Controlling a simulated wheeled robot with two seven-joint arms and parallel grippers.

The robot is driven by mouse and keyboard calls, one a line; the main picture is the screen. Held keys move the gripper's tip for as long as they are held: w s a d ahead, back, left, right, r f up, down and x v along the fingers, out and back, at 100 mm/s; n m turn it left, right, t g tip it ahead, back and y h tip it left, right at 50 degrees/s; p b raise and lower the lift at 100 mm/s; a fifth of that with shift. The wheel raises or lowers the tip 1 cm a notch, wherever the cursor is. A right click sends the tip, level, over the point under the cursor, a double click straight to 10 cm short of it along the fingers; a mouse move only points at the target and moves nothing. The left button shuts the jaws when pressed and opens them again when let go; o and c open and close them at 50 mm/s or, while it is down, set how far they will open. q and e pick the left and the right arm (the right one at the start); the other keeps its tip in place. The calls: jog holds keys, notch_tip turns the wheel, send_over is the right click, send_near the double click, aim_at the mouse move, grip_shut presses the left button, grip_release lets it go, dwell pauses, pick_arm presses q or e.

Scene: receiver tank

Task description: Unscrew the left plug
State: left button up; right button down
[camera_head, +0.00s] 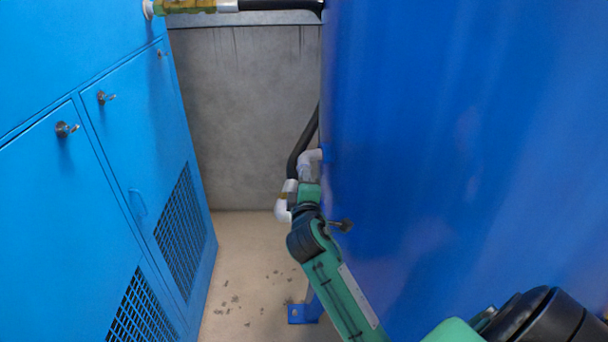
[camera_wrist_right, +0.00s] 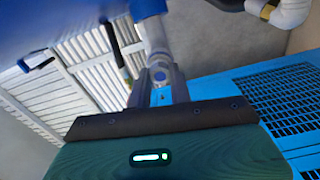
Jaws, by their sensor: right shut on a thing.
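My right gripper (camera_head: 306,182) reaches up to the white pipe fittings beside the blue tank (camera_head: 450,130). In the right wrist view its fingers (camera_wrist_right: 159,80) are shut on a small pale piece at the end of a white pipe (camera_wrist_right: 154,38), which appears to be the left plug (camera_wrist_right: 159,74). The fingers hide most of this piece, and its thread cannot be seen. A white elbow with a brass-coloured part (camera_head: 283,208) is just left of the gripper in the head view. My left gripper is not in view.
A light blue cabinet (camera_head: 110,150) with knobs and grilles stands at the left. A black hose (camera_head: 304,140) runs down beside the tank. A grey wall (camera_head: 245,110) closes the back. The floor (camera_head: 245,270) between cabinet and tank is open, with small dark debris.

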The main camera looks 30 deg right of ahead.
jog(key=s+a+n+p, duration=0.2)
jog(key=s+n, duration=0.3)
jog(key=n, duration=0.7)
jog(key=shift+s+a, duration=0.15)
jog(key=shift+a, duration=0.5)
